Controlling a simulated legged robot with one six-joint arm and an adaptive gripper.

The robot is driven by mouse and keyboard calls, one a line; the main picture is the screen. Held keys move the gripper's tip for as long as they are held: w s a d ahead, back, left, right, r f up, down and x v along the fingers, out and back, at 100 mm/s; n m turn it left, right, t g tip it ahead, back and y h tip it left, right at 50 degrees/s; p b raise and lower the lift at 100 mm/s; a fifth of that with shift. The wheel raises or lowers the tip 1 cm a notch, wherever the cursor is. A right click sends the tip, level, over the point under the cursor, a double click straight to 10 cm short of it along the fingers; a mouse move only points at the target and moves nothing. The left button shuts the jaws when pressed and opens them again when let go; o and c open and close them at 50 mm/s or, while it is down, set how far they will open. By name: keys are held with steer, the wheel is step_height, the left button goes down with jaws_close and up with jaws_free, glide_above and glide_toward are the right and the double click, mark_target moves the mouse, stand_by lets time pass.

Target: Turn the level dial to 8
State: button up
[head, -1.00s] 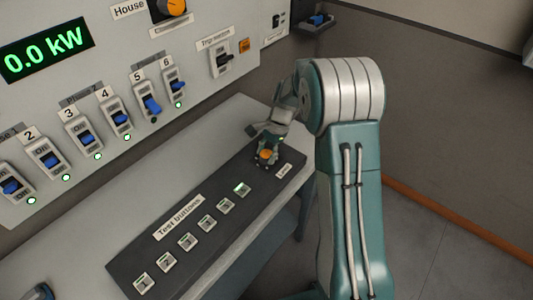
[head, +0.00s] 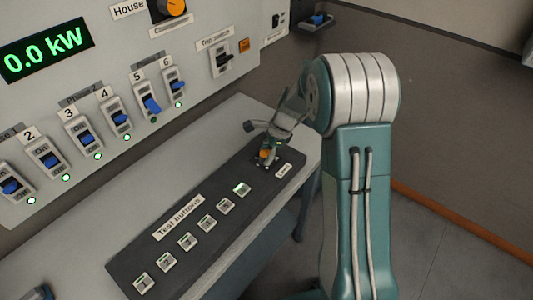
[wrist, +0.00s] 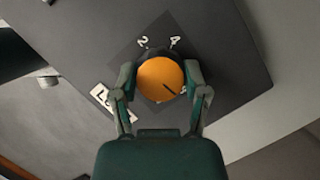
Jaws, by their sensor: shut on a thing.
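The level dial has an orange cap (wrist: 158,80) and sits on a dark square plate with numbers around it. My gripper (wrist: 161,86) is shut on it, one finger on each side of the cap. A dark pointer line on the cap points to the lower right in the wrist view. The figures 2 and 4 show above the dial; a mark at its right is partly hidden by the finger. In the head view the dial (head: 265,154) is small and mostly covered by my gripper, beside a "Level" label (head: 284,170).
A row of test buttons (head: 205,223) runs along the same dark panel. Behind it, a wall board carries blue switches (head: 121,118), an orange House dial (head: 172,8) and a display (head: 45,50) reading 0.0 kW. The bench top left of the panel is mostly clear.

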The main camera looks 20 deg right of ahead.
steer(key=o, duration=1.2)
steer(key=shift+w+a, duration=0.1)
steer(key=shift+a, duration=0.05)
steer(key=shift+c, duration=0.2)
steer(key=v, duration=1.1)
steer(key=shift+r, duration=0.4)
steer(key=s+a+r+n+t+h, duration=0.2)
steer(key=s+r+n, duration=0.4)
steer(key=s, duration=0.4)
steer(key=s+a+r+n+t+h, duration=0.2)
steer(key=s+r+n, duration=0.35)
steer(key=s, duration=0.45)
steer(key=s+f+n+t, duration=0.1)
steer(key=s+n, duration=0.5)
steer(key=s, duration=0.1)
steer(key=shift+s+t+h, duration=0.3)
steer(key=shift+s, duration=0.1)
